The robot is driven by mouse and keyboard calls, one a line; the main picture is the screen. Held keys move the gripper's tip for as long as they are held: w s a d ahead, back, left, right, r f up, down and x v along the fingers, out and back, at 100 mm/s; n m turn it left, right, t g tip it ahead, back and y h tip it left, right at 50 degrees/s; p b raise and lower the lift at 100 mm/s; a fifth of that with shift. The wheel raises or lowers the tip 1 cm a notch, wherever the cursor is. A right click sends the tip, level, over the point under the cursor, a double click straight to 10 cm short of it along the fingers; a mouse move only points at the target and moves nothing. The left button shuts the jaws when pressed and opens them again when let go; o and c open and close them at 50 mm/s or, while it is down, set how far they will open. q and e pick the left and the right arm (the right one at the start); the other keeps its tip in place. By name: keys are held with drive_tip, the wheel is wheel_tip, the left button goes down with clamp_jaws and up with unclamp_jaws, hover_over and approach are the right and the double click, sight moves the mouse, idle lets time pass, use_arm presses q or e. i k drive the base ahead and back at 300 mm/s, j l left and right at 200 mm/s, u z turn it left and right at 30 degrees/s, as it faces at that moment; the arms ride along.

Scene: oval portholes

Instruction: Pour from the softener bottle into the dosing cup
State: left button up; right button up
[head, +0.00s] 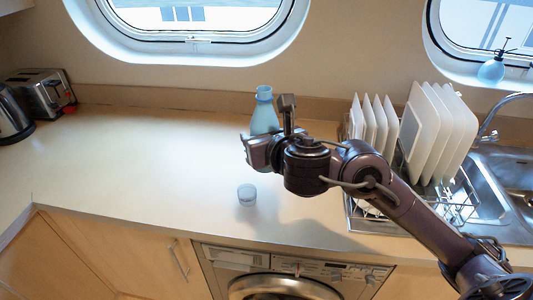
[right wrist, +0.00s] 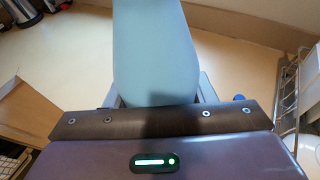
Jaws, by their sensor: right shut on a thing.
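The light blue softener bottle (head: 264,112) is upright above the counter, behind my right gripper (head: 256,148) in the head view. In the right wrist view the bottle (right wrist: 155,50) fills the space between the fingers, and the gripper is shut on it. The bottle's lower part is hidden by the gripper in the head view, so I cannot tell whether it touches the counter. The small clear dosing cup (head: 247,193) stands on the counter in front of the gripper, apart from the bottle. My left gripper is not in view.
A toaster (head: 45,93) and a kettle (head: 12,120) are at the far left. The counter (head: 130,165) left of the cup is clear.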

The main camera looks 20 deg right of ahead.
sight(247, 192)
drive_tip(key=i+j+z, duration=0.15)
drive_tip(key=j, duration=0.25)
drive_tip(key=i+j+z, duration=0.15)
drive_tip(key=j, duration=0.25)
drive_tip(key=i+j+z, duration=0.15)
drive_tip(key=j, duration=0.25)
drive_tip(key=j+z, duration=0.15)
drive_tip(key=j, duration=0.3)
